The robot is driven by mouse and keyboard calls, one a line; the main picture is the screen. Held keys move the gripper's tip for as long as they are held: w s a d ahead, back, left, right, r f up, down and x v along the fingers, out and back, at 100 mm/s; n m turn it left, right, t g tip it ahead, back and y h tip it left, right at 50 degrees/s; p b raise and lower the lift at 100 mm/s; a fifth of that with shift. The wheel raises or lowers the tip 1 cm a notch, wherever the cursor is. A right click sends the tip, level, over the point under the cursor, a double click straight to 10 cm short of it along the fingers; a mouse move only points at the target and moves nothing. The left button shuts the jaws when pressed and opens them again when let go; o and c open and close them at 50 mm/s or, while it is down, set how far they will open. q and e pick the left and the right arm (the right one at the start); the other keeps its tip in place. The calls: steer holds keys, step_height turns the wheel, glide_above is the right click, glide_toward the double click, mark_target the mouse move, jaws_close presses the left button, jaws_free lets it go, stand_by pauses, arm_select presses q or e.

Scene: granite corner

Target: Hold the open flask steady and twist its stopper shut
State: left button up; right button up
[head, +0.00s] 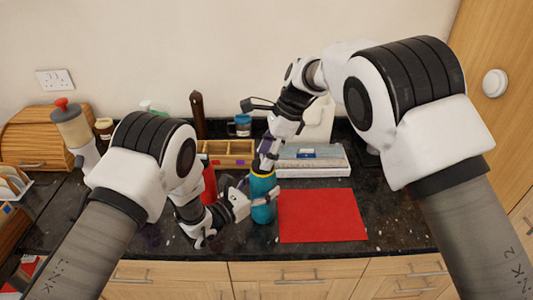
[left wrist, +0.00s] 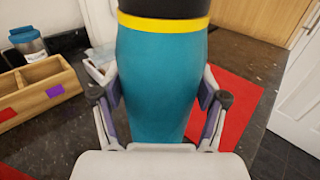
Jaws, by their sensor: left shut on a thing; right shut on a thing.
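The teal flask (head: 263,199) stands upright on the dark counter, just left of a red mat. My left gripper (head: 247,203) is shut around the flask's body from the left. In the left wrist view the flask (left wrist: 160,75) fills the middle between my left gripper's fingers (left wrist: 160,105), with a yellow band and a dark top above. My right gripper (head: 266,160) comes from above and is shut at the flask's top. The stopper is hidden by its fingers in the head view, and I cannot tell how it sits.
A red mat (head: 322,216) lies to the right. Behind stand a wooden divided box (head: 228,147), a blue jar (head: 240,126) and a pale tray (head: 315,171). A bread bin (head: 30,137) is at the left. The counter's front edge is close to the flask.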

steer(key=n, duration=0.1)
steer(key=n+g, duration=0.1)
steer(key=n, duration=0.1)
steer(key=n+g, duration=0.1)
steer(key=n, duration=0.1)
steer(key=shift+w+a+h, duration=0.1)
steer(key=shift+w+h, duration=0.2)
steer(key=n, duration=0.2)
steer(key=n+g+h, duration=0.1)
steer(key=n, duration=0.1)
steer(key=shift+w+a+f+n, duration=0.1)
steer(key=shift+w+a+n, duration=0.05)
steer(key=shift+n, duration=0.45)
steer(key=shift+h, duration=0.3)
steer(key=o, duration=1.2)
steer(key=shift+c, duration=0.2)
